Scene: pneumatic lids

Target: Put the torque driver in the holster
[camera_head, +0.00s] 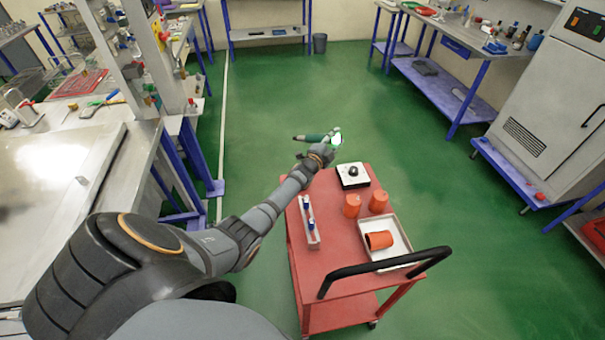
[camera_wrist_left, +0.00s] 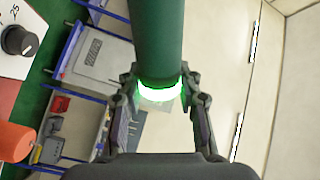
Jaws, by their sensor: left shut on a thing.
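The torque driver (camera_head: 315,138) has a dark green body and a bright glowing ring at one end. In the head view it is held in the air, roughly level, beyond the far left end of the red cart. My left gripper (camera_head: 326,149) is shut on it. In the left wrist view, the green driver body (camera_wrist_left: 157,40) runs up from between the fingers (camera_wrist_left: 160,88), with the glowing ring at the fingertips. I cannot tell which thing is the holster. My right gripper is not in view.
The red cart (camera_head: 338,279) carries a white box with a black knob (camera_head: 352,182), two upright orange cups (camera_head: 351,206), a tray (camera_head: 402,238) with an orange cup on its side, and a narrow rack (camera_head: 313,241). A workbench (camera_head: 75,150) stands left; green floor lies beyond the cart.

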